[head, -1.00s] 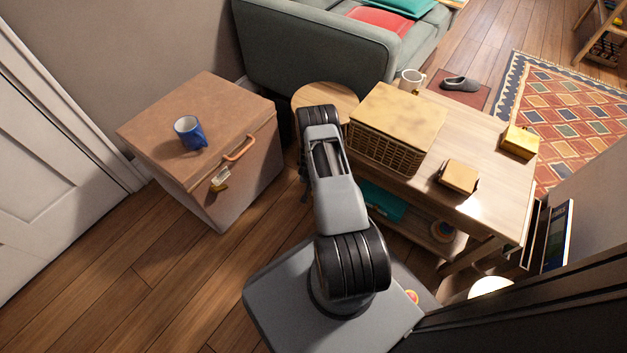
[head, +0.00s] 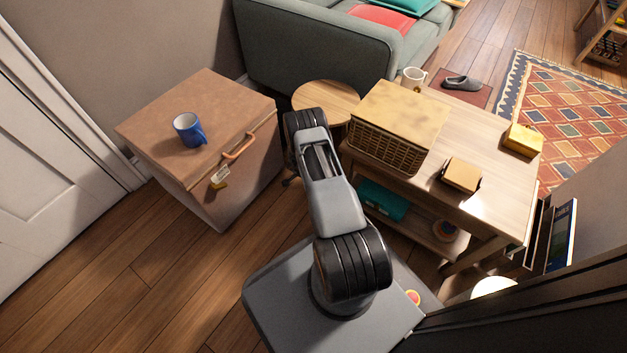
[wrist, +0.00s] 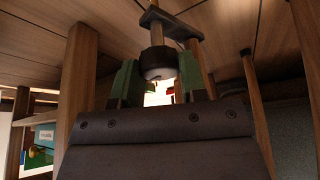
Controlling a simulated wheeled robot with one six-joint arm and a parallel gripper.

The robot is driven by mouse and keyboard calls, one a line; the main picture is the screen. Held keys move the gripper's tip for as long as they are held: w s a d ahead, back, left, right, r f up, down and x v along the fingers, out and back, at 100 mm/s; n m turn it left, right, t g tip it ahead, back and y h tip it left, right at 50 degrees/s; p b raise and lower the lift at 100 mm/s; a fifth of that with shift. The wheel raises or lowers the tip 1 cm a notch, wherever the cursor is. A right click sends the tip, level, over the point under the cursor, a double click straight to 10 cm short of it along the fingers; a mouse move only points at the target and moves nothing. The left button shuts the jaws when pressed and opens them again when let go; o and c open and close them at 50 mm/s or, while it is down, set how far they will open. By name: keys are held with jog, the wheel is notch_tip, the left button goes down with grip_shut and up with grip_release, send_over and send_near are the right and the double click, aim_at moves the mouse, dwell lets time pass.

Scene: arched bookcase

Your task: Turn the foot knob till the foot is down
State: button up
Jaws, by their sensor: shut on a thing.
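In the wrist view, a dark round knob (wrist: 157,64) with a pale end face sits on a short metal rod. The rod meets a dark bracket (wrist: 170,22) on a wooden surface. My gripper (wrist: 158,78) has its two green fingers on either side of the knob and is shut on it. I cannot tell which part is the foot, or how far down it is. In the head view my gripper is hidden behind my arm, which reaches down by the round wooden table (head: 325,98) and the long bench (head: 490,185).
Wooden legs (wrist: 78,75) stand close around my gripper in the wrist view. A brown chest (head: 222,110) with a blue mug (head: 187,129) is left of my arm. A wicker basket (head: 388,150) stands on the bench. The floor at front left is clear.

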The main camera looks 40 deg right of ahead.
jog(key=shift+d+m+g+b, duration=0.15)
jog(key=shift+m+g+b, duration=0.45)
jog(key=shift+m, duration=1.5)
jog(key=o, duration=0.6)
jog(key=shift+o, duration=1.4)
jog(key=p+v, duration=0.6)
jog(key=v, duration=0.7)
jog(key=shift+w+r+p, duration=0.25)
jog(key=shift+r+p, duration=0.15)
